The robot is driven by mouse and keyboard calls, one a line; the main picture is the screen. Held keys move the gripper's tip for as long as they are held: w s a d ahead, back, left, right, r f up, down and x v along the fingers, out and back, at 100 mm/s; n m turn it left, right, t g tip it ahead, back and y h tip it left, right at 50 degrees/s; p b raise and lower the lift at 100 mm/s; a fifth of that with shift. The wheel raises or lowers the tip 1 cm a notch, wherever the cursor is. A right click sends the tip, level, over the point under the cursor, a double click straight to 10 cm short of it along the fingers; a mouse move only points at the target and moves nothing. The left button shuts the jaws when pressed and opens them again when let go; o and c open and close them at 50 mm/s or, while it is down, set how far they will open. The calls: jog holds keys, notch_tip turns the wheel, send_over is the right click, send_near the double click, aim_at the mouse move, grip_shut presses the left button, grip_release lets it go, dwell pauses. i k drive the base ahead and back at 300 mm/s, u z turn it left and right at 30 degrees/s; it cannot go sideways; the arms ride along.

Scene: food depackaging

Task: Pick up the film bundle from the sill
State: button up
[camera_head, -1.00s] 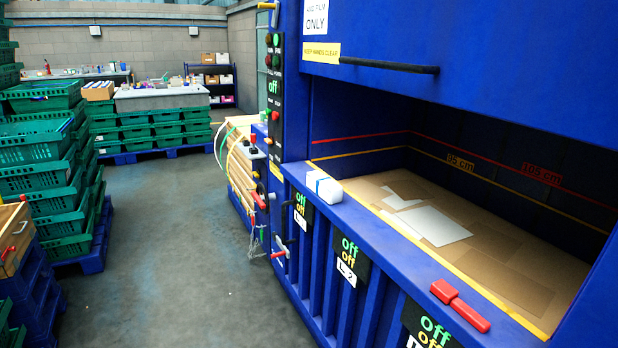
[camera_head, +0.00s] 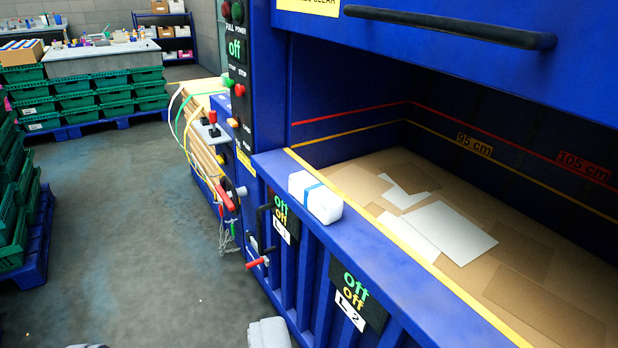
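The film bundle (camera_head: 315,197) is a small white block with a blue strap around it. It lies on the blue sill (camera_head: 385,249) at the front of the baler opening, near the sill's left end. Nothing touches the bundle except the sill.
Flattened cardboard (camera_head: 540,310) and white sheets (camera_head: 450,231) lie inside the baler behind the sill. A black bar handle (camera_head: 450,27) crosses above the opening. Levers (camera_head: 225,197) stick out left of the sill. Green crates (camera_head: 100,97) stand beyond the clear floor (camera_head: 130,230).

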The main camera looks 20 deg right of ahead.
aim_at(315, 198)
jog(key=u, duration=0.05)
jog(key=i, duration=0.9)
jog(key=z, duration=0.55)
